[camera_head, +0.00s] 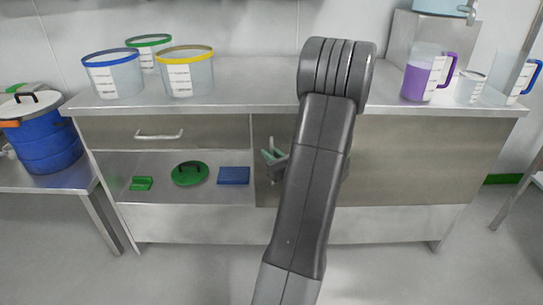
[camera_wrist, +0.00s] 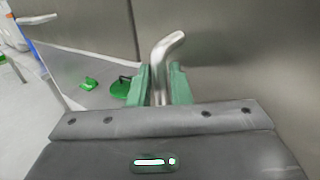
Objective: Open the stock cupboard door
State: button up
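The stock cupboard door (camera_head: 420,160) is the brown-grey panel on the right of the bench front. It looks closed, flush with the front. My gripper (camera_head: 270,150) is at that left edge. In the wrist view my gripper (camera_wrist: 160,82) has its green fingers on both sides of the handle, close against it, and appears shut on it. The handle's lower part is hidden behind my gripper.
A drawer (camera_head: 190,132) and an open shelf (camera_head: 160,165) with a green lid (camera_head: 190,173) and a blue block (camera_head: 233,175) are left of the door. Tubs and jugs, one with purple contents (camera_head: 420,80), stand on the bench top (camera_head: 250,98). Floor in front looks clear.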

grip_shut()
